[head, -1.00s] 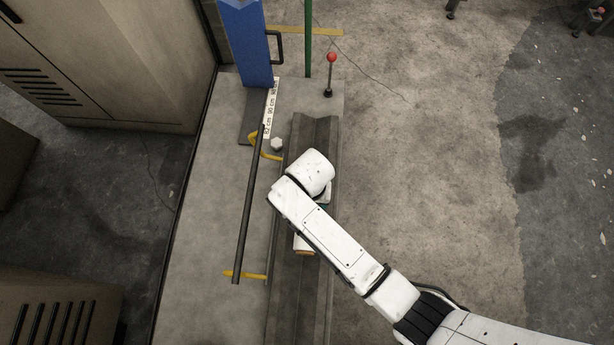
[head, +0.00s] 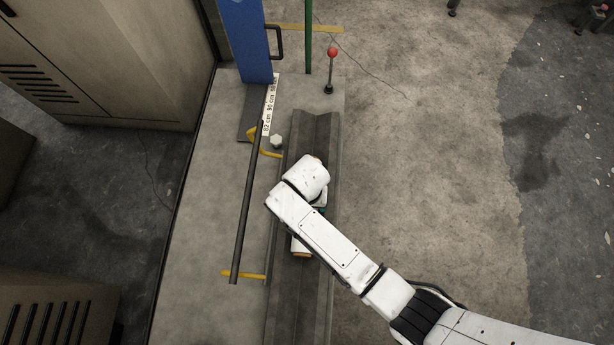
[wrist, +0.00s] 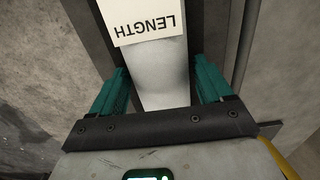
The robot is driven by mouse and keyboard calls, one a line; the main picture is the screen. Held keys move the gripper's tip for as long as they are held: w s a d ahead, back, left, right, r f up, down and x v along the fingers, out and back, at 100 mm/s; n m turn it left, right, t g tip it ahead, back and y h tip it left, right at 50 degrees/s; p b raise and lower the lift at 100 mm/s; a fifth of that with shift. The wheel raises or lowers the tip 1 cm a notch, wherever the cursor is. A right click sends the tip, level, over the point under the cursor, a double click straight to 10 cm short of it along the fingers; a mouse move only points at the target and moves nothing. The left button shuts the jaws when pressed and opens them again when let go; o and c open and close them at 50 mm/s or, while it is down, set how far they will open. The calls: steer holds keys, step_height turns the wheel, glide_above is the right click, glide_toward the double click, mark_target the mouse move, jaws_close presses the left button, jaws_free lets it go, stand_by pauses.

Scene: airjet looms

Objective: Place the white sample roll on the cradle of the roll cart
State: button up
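The white sample roll (head: 301,241) lies lengthwise in the grey V-shaped cradle (head: 302,295) of the roll cart, as far as the head view shows. Its near orange-brown end is visible; my arm covers its middle. In the wrist view the roll (wrist: 162,85) runs between the teal fingers of my gripper (wrist: 161,68), with a gap on each side. My gripper is open around the roll. A white tag (wrist: 145,20) reading "LENGTH" is on the roll. Whether the roll fully touches the cradle is hidden.
A dark bar (head: 247,205) on yellow brackets runs along the cradle's left side. A blue post (head: 246,40), a green pole (head: 308,35) and a red-knobbed lever (head: 331,70) stand at the far end. Open floor (head: 430,170) lies to the right.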

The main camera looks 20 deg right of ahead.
steer(key=shift+o, duration=0.9)
steer(key=shift+r, duration=0.1)
step_height(320, 180, up, 12)
steer(key=p, duration=0.5)
steer(key=shift+r, duration=0.15)
steer(key=s+d+r+n, duration=0.1)
steer(key=s+d+r, duration=0.2)
steer(key=s+d, duration=0.2)
steer(key=s+d+r+n, duration=0.1)
steer(key=s+d+r, duration=0.2)
steer(key=s+d, duration=0.2)
steer(key=s+d+r+n+t, duration=0.1)
steer(key=s+d, duration=0.4)
steer(key=d, duration=0.5)
steer(key=shift+s+r+n, duration=0.25)
steer(key=shift+r+n, duration=0.25)
steer(key=shift+r, duration=0.4)
